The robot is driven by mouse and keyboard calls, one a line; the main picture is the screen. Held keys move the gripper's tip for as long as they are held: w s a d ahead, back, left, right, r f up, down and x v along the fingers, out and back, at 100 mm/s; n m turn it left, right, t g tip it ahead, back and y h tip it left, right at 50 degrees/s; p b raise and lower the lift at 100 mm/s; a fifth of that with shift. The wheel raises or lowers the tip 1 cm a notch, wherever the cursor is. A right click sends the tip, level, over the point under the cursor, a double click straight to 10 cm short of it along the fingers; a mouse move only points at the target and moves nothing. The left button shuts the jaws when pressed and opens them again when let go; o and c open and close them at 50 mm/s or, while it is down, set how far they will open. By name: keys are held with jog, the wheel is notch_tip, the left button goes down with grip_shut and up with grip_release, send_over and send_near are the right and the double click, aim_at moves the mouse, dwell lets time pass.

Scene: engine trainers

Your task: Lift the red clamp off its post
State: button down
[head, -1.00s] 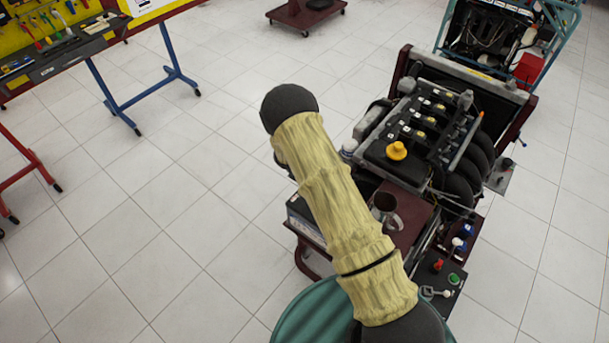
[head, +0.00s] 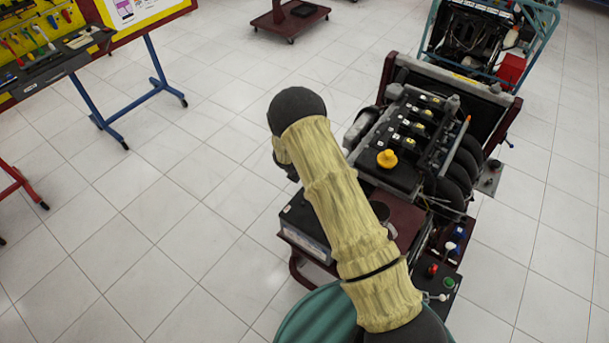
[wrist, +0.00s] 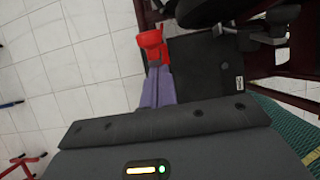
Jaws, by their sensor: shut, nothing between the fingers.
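The red clamp (wrist: 152,45) shows in the wrist view, at the upper left edge of a black battery-like box (wrist: 208,68). My gripper (wrist: 156,68) has its purple-grey fingers together and empty, pointing at the clamp. The fingertips overlap the lower part of the clamp in the picture; I cannot tell whether they touch it. The post under the clamp is not visible. In the head view the box (head: 304,232) sits on the engine stand's low shelf, while my own arm hides my gripper and I cannot make out the clamp.
The engine (head: 410,145) with a yellow cap (head: 387,158) stands on a dark red stand right of my arm. A metal mug (head: 382,212) is partly behind my arm. A tool board with blue legs (head: 160,85) is at the left. The tiled floor between is clear.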

jog(key=shift+w+d+r, duration=0.6)
jog(key=shift+r, duration=0.1)
jog(key=shift+w+a+r+p, duration=0.1)
jog(key=shift+r+p, duration=0.45)
jog(key=shift+p, duration=0.05)
jog(key=w+d+p+v, duration=0.1)
jog(key=p+v, duration=0.5)
jog(key=v, duration=0.1)
jog(key=shift+r, duration=0.6)
